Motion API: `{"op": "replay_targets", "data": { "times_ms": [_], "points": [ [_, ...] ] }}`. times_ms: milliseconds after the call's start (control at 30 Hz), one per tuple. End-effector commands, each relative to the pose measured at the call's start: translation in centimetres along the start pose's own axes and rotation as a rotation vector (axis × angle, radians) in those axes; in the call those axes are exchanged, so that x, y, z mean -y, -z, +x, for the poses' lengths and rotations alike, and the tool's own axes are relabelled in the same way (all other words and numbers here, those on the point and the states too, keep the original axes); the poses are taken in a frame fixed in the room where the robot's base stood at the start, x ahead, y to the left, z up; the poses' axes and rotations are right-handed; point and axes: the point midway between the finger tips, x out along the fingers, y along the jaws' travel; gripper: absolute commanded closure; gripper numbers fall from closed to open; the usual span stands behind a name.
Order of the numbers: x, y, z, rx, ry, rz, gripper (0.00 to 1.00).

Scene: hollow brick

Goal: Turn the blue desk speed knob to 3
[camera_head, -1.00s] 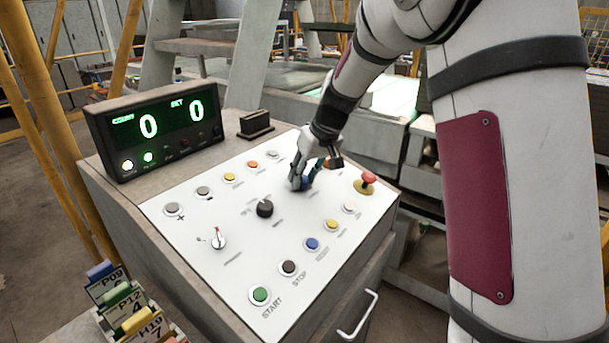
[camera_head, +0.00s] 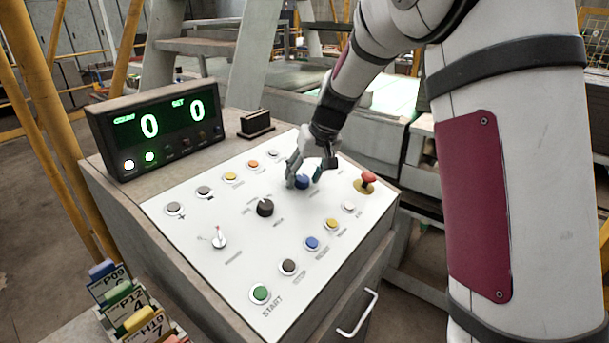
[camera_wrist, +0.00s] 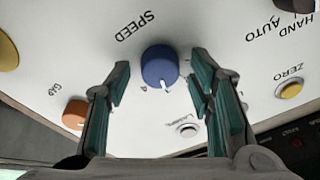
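The blue speed knob (camera_head: 302,181) sits on the white desk panel (camera_head: 190,265), toward its far right part. In the wrist view the blue knob (camera_wrist: 160,65) lies under the printed word SPEED, and its white pointer mark is at the lower edge, near a small printed numeral that I cannot read surely. My gripper (camera_head: 305,172) is just above the knob. In the wrist view my gripper (camera_wrist: 160,85) has its green-padded fingers spread on either side of the knob, with white panel showing between each finger and the knob. Nothing is held.
A red mushroom button (camera_head: 368,178) on a yellow base is to the right. Several push buttons line the panel. A display box (camera_head: 157,130) reads 0 and 0.

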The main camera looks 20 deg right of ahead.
Motion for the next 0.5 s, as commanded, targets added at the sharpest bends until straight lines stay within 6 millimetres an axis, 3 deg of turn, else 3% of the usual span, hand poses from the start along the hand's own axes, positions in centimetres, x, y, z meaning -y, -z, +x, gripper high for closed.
{"op": "replay_targets", "data": {
  "times_ms": [300, 500],
  "points": [
    [0.0, 0.0, -0.2, 0.001, 0.000, 0.000, 0.50],
    [0.0, 0.0, -2.8, -0.002, 0.000, -0.002, 0.50]
  ]
}}
